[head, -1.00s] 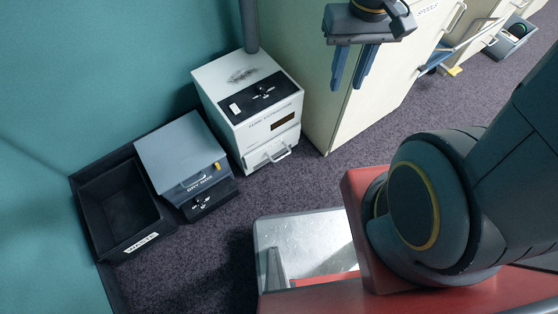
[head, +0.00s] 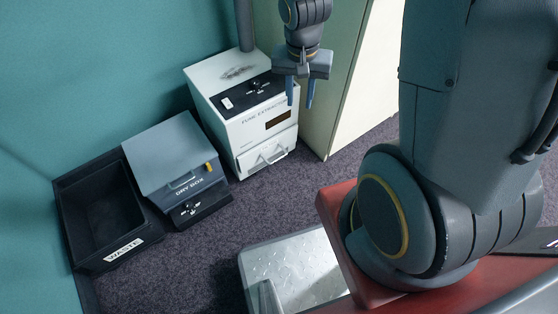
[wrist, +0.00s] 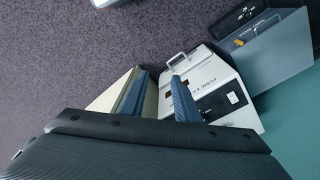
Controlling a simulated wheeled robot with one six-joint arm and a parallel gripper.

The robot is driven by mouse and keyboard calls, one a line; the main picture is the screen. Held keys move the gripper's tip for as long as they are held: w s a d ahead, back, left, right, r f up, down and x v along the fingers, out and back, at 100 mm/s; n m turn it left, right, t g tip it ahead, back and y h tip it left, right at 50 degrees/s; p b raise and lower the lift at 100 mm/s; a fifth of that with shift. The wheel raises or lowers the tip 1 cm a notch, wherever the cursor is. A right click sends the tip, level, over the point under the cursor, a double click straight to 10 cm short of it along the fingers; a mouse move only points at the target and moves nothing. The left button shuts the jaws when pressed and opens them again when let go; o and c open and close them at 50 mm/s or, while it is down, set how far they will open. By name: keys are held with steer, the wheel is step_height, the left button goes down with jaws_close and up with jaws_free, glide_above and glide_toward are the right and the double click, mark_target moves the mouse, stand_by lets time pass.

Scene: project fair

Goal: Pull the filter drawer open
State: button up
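The white fume extractor (head: 222,78) stands on the floor against the teal wall, with a black control panel on top. Its filter drawer (head: 266,156) is the low front panel with a light bar handle (head: 272,154), and it looks closed. The extractor also shows in the wrist view (wrist: 222,82), with the handle (wrist: 178,58) near the fingertips in the picture. My gripper (head: 300,102) is open and empty, in front of the extractor's upper right side and above the drawer. Its two blue fingers (wrist: 156,92) are apart in the wrist view. The exact distance to the handle cannot be told.
A grey dry box (head: 170,150) stands left of the extractor, and a black waste bin (head: 112,256) stands further left. A tall cream cabinet (head: 345,80) is close on the right. Dark carpet (head: 195,270) in front is free.

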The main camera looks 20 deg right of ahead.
steer(key=w+f+m+b, duration=0.2)
steer(key=w+f+b, duration=0.2)
steer(key=f, duration=0.6)
steer(key=w+f+m+b, duration=0.2)
steer(key=w+f+b, duration=0.15)
steer(key=f, duration=0.75)
steer(key=m+t+y+b, duration=0.1)
steer(key=m+b, duration=0.3)
steer(key=b, duration=0.4)
glide_toward(280, 158)
steer(key=f+b, duration=0.1)
steer(key=f, duration=0.1)
steer(key=w+f+b, duration=0.1)
steer(key=f, duration=0.2)
steer(key=f+b, duration=0.1)
steer(key=f, duration=0.1)
steer(key=shift+w+a+f, duration=0.15)
steer(key=shift+w+f, duration=0.05)
jaws_close()
